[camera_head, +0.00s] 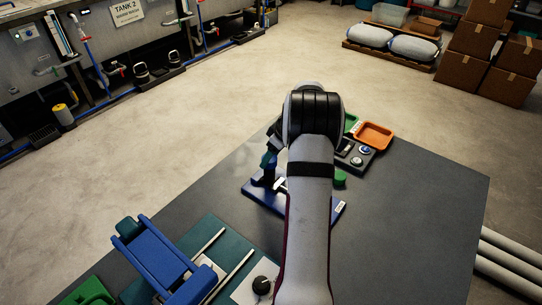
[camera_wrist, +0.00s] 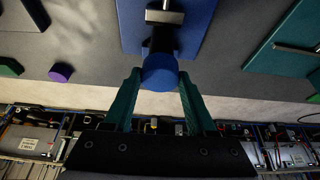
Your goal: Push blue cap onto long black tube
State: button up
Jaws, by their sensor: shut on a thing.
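My gripper (camera_wrist: 160,76) has two teal fingers, shut on the blue cap (camera_wrist: 160,74) at their tips in the wrist view. The black tube (camera_wrist: 161,42) shows directly behind the cap, roughly in line with it. Whether the cap is on the tube's end or just short of it, I cannot tell. The tube sits at a metal clamp (camera_wrist: 165,17) on a blue base plate (camera_wrist: 196,28). In the head view my arm hides much of this area; the blue base plate (camera_head: 258,195) shows on both sides of it, with teal finger parts above its left side.
A purple disc (camera_wrist: 61,73) and a green piece (camera_wrist: 10,68) lie on the grey table in the wrist view. In the head view an orange tray (camera_head: 374,136) and a dark knob box (camera_head: 357,156) stand beyond the plate. A blue-framed fixture (camera_head: 160,258) stands front left. The table's right side is clear.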

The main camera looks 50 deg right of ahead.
jog(key=shift+f, duration=0.7)
dwell(0.3)
jog(key=o, duration=1.5)
jog(key=shift+o, duration=0.2)
jog(key=shift+r, duration=4)
